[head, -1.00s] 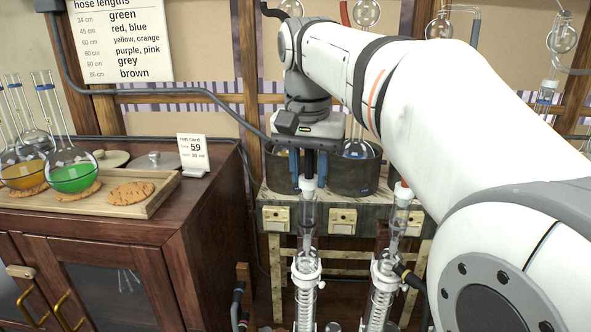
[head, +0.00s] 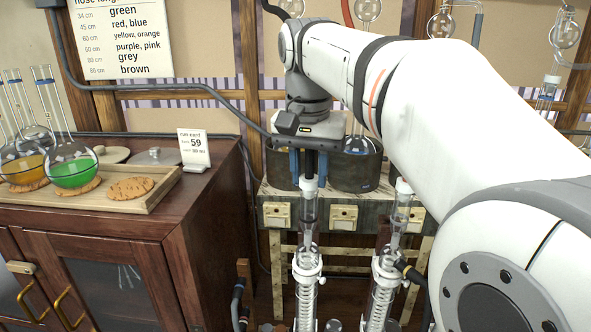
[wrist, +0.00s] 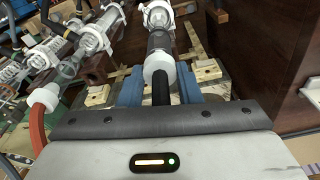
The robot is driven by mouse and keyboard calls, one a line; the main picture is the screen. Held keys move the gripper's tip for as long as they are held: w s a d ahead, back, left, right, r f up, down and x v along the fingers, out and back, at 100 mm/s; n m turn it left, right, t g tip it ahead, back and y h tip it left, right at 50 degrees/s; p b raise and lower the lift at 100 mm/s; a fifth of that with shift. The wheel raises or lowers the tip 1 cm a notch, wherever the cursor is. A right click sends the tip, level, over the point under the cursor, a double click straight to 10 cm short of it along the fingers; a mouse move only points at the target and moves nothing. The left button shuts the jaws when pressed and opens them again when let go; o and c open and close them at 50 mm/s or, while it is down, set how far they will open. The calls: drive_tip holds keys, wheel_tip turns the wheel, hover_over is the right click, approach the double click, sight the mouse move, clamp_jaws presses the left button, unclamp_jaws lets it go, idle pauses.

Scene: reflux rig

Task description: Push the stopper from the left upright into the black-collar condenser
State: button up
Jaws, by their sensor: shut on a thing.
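My gripper (head: 309,178) points straight down over the left glass upright (head: 308,215). Its two blue fingers are shut on a white stopper (head: 309,188), with a black stem between them above it. The stopper (wrist: 157,68) also shows between the blue fingertips in the wrist view. Below it stands the left condenser (head: 306,265), with a white clamp ring. A dark grey section (wrist: 158,42) shows just beyond the stopper; I cannot tell whether it is the black collar. How deep the stopper sits in the glass is unclear.
A second condenser (head: 385,270) stands close to the right, with a white cap (head: 403,187) and a black side hose. A red hose (wrist: 38,130) joins that cap in the wrist view. Behind is a bench with dark pots (head: 352,172). A wooden cabinet (head: 200,230) stands left.

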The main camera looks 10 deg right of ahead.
sight(308, 180)
drive_tip(key=o, duration=1)
drive_tip(key=shift+o, duration=0.2)
drive_tip(key=shift+r, duration=0.1)
drive_tip(key=r, duration=0.7)
drive_tip(key=shift+s+a+r, duration=0.1)
drive_tip(key=shift+s+a, duration=0.15)
drive_tip(key=shift+s, duration=0.15)
drive_tip(key=s+f+n, duration=0.2)
drive_tip(key=s+f, duration=0.2)
drive_tip(key=f, duration=0.5)
drive_tip(key=s+f+n+t+b, duration=0.1)
drive_tip(key=s+f, duration=0.4)
drive_tip(key=f, duration=0.5)
drive_tip(key=s+f+n+t, duration=0.1)
drive_tip(key=s+f, duration=0.3)
drive_tip(key=f, duration=0.6)
drive_tip(key=shift+s+d+n+y, duration=0.25)
drive_tip(key=shift+s+n+y, duration=0.1)
drive_tip(key=shift+n, duration=0.55)
